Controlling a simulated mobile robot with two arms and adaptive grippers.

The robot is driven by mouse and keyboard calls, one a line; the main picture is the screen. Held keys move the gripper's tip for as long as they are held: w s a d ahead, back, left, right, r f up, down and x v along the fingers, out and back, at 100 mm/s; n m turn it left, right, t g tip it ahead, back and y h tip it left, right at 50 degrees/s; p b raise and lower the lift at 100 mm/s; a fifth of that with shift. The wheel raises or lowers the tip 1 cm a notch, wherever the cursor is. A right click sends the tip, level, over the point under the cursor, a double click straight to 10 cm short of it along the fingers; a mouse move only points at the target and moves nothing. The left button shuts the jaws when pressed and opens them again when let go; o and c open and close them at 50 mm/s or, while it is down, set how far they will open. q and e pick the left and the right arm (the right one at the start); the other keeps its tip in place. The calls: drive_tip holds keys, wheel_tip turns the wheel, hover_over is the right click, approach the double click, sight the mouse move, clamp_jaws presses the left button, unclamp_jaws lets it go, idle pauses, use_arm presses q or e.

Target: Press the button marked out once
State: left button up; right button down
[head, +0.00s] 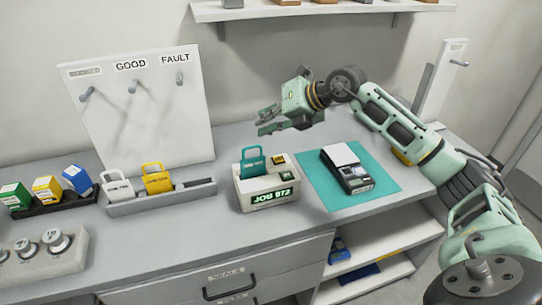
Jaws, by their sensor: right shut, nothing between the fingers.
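A beige box (265,192) with a green-lit display (270,198) stands on the grey counter. A teal tag (252,165) stands upright in its top. Beside the tag, the box top has a small yellowish patch (278,160) and a darker greenish one (287,176); they look like buttons, but their markings are too small to read, so I cannot tell which is out. My right gripper (266,122) is shut and empty in the air above and behind the box, apart from it. My left gripper is not in view.
A teal mat (385,187) with a dark scale-like device (349,173) lies right of the box. A pegboard (140,110) stands behind.

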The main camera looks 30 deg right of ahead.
drive_tip(key=h, duration=0.2)
hover_over(281, 156)
drive_tip(key=shift+w+d+r+m, duration=0.2)
drive_tip(key=shift+w+m, duration=0.1)
wheel_tip(281, 156, down, 9)
drive_tip(key=b, duration=0.6)
drive_tip(key=shift+r+b, duration=0.1)
drive_tip(key=shift+b, duration=0.25)
idle(0.9)
drive_tip(key=shift+f+b, duration=0.3)
drive_tip(key=shift+f, duration=0.1)
drive_tip(key=shift+f+b, duration=0.3)
drive_tip(key=shift+f, duration=0.1)
idle(0.4)
drive_tip(key=shift+r, duration=0.15)
idle(0.3)
drive_tip(key=shift+r+p, duration=0.6)
drive_tip(key=shift+r, duration=0.05)
